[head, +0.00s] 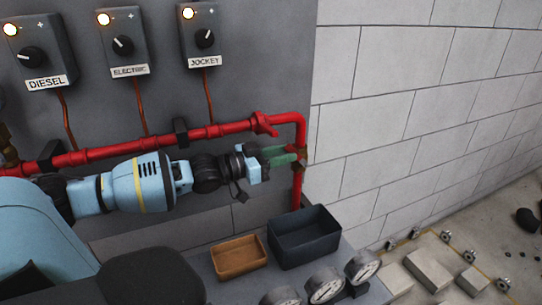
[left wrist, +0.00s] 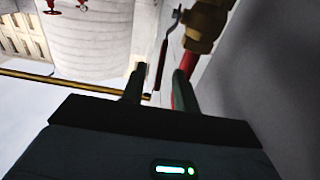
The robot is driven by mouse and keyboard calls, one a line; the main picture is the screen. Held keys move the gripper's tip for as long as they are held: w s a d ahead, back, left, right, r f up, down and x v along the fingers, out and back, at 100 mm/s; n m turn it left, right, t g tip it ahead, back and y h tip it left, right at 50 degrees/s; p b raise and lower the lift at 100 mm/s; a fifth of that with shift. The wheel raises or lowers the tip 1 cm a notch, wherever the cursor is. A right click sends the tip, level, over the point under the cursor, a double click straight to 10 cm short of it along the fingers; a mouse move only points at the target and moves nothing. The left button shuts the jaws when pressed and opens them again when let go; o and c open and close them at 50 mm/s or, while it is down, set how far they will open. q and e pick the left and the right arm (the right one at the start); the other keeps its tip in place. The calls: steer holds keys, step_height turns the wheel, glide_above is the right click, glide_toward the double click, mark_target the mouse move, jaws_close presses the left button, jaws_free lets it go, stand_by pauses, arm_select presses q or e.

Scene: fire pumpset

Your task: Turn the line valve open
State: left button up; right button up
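The line valve shows in the left wrist view as a brass body (left wrist: 207,20) with a thin dark red lever (left wrist: 160,62) hanging from it. In the head view its brass part (head: 303,154) sits on the vertical red pipe, mostly behind the fingers. My left gripper (head: 287,155) reaches that pipe from the left, with green fingertips. In the left wrist view its two fingers (left wrist: 156,92) are apart, and the lever hangs between or just beyond them with gaps visible; contact cannot be told. My right gripper is not in view.
A red pipe (head: 205,132) runs along the grey panel above my left arm. Three control boxes, including the jockey box (head: 203,35), hang above it. Below stand a dark bin (head: 303,238), a brown tray (head: 240,258) and gauges (head: 325,285). A block wall (head: 420,110) is at right.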

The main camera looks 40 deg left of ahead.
arm_select(q)
steer(key=shift+p+v, duration=0.5)
steer(key=shift+v, duration=0.9)
